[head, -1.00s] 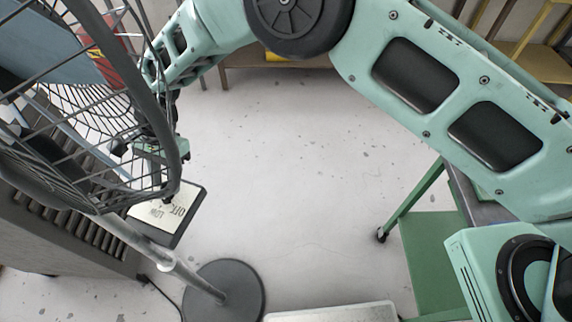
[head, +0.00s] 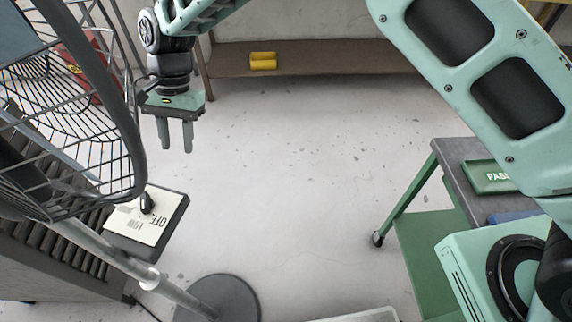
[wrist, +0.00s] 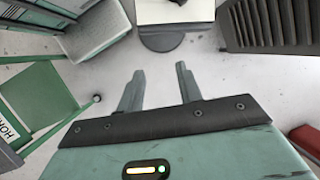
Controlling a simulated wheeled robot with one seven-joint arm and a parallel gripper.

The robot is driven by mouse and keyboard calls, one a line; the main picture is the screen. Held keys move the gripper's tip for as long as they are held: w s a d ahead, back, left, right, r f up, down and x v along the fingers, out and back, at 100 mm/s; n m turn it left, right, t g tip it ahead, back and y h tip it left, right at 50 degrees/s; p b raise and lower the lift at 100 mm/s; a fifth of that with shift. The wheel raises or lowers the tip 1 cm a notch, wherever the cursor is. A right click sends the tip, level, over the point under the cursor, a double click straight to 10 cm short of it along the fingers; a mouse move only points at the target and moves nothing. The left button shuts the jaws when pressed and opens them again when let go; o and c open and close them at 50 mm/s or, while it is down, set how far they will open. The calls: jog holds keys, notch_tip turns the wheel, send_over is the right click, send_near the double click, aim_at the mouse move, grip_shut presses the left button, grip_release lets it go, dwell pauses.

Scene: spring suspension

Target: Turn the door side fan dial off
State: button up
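The fan dial is a small black knob (head: 146,203) on a white panel (head: 125,222) marked OFF and LOW, at the lower left of the head view. The knob stands beside the lettering; I cannot tell exactly which mark it points to. The fan's grey wire cage (head: 136,120) fills the upper left, close to the panel. My gripper (head: 176,148) is above and right of the panel in the picture, apart from the knob. Its two fingers are spread and empty. They also show in the wrist view (wrist: 157,72). No knob can be made out clearly there.
The fan's pole (head: 150,278) and round base (head: 222,296) stand at the lower left. A dark slatted unit (head: 70,258) lies behind them. A green cart (head: 425,245) is at right. A yellow object (head: 262,61) sits on a low shelf at the back. The middle floor is clear.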

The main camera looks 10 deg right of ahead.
jog(key=s+d+r+n+t+b, duration=0.1)
jog(key=s+d+r+n+b, duration=0.1)
jog(key=s+d, duration=0.5)
jog(key=s+d+r+n+t+b, duration=0.1)
jog(key=s+d+r+n+b, duration=0.2)
jog(key=d, duration=1)
jog(key=s+r+n, duration=0.1)
jog(key=s+n, duration=0.2)
jog(key=s, duration=0.2)
jog(key=shift+d+r+h+b, duration=0.2)
jog(key=shift+d+h+b, duration=0.1)
jog(key=shift+o, duration=0.4)
jog(key=o, duration=0.6)
jog(key=shift+w, duration=0.1)
jog(key=shift+c, duration=0.2)
